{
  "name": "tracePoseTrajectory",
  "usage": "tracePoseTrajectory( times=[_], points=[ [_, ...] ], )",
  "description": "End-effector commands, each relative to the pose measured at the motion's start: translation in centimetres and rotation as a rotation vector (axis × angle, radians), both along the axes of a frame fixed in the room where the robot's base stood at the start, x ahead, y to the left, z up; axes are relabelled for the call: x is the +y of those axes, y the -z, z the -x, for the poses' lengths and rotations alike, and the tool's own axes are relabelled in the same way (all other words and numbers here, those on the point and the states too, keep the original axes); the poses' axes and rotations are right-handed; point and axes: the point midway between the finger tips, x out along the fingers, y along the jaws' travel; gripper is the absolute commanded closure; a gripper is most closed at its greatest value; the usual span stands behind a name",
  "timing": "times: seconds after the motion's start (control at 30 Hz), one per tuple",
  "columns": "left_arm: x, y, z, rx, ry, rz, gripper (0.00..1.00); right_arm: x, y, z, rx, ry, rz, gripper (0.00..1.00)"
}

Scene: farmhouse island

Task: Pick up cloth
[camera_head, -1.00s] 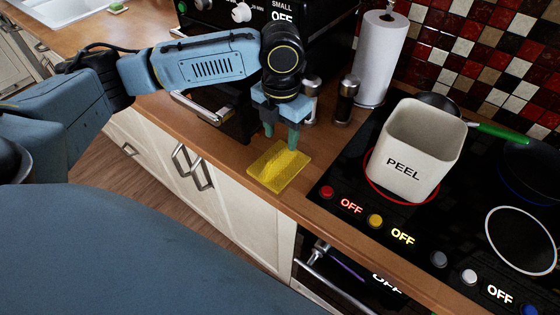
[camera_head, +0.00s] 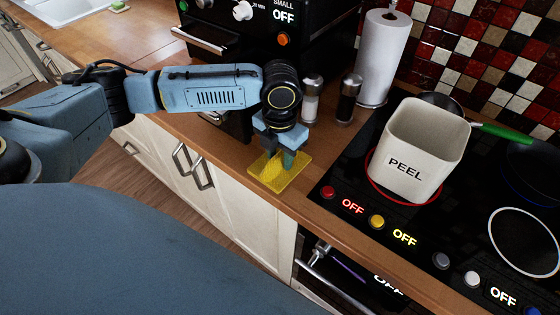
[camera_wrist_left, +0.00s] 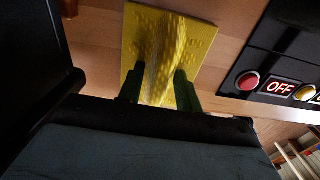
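The yellow cloth (camera_head: 292,180) lies on the wooden counter, left of the cooktop's front corner. My left gripper (camera_head: 279,160) points down at the cloth, fingertips at its level. In the left wrist view, a raised fold of the cloth (camera_wrist_left: 166,50) stands between the two fingers (camera_wrist_left: 158,88), which look closed in on it. The flat edges of the cloth still rest on the counter. The fingers and wrist hide part of the cloth in the head view. My right gripper is in neither view.
A white PEEL canister (camera_head: 418,150) stands on the black cooktop (camera_head: 345,185) to the right. Salt (camera_head: 311,100) and pepper (camera_head: 348,98) shakers and a paper towel roll (camera_head: 382,60) stand behind. A black oven (camera_head: 325,30) is behind my arm. The counter's front edge is close to the cloth.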

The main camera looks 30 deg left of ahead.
Motion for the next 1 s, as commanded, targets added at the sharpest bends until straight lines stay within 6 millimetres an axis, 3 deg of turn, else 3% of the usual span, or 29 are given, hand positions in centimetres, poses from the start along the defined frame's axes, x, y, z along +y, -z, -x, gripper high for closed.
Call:
tracePoseTrajectory(
  times=[0.03,0.23,0.53,1.0],
  points=[
    [0.0,0.0,0.0,0.0,0.0,0.0,0.72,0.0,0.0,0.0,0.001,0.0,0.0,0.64],
    [0.0,0.0,0.0,0.0,0.0,0.0,0.99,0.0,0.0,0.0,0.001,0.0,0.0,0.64],
    [0.0,-0.5,-0.1,-0.002,0.0,0.001,1.0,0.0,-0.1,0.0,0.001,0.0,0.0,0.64],
    [0.0,-8.8,-0.1,-0.004,-0.001,0.001,1.0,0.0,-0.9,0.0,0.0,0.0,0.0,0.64]
  ],
)
